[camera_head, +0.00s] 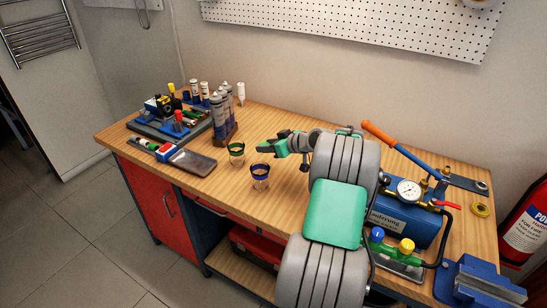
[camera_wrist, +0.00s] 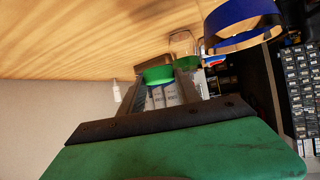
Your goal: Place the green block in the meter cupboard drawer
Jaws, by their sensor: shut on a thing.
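My gripper (camera_head: 273,146) is above the middle of the wooden workbench and points left. In the wrist view, a small green piece, which I take for the green block (camera_wrist: 158,75), sits between the fingertips of my gripper (camera_wrist: 156,82). Its far side is hidden, and in the head view the fingers mostly hide it. The bench front has a red cupboard door (camera_head: 160,205) with a handle at the left and a red drawer front (camera_head: 232,218) beside it, partly hidden by the bench edge. I cannot tell which is the meter cupboard drawer.
A green-rimmed glass (camera_head: 237,153) and a blue-rimmed glass (camera_head: 260,176) stand close to my gripper. Grey bottles (camera_head: 221,112) and a dark tool tray (camera_head: 165,125) are at the left. A blue pump (camera_head: 400,218) with a gauge and a vise (camera_head: 480,282) are at the right.

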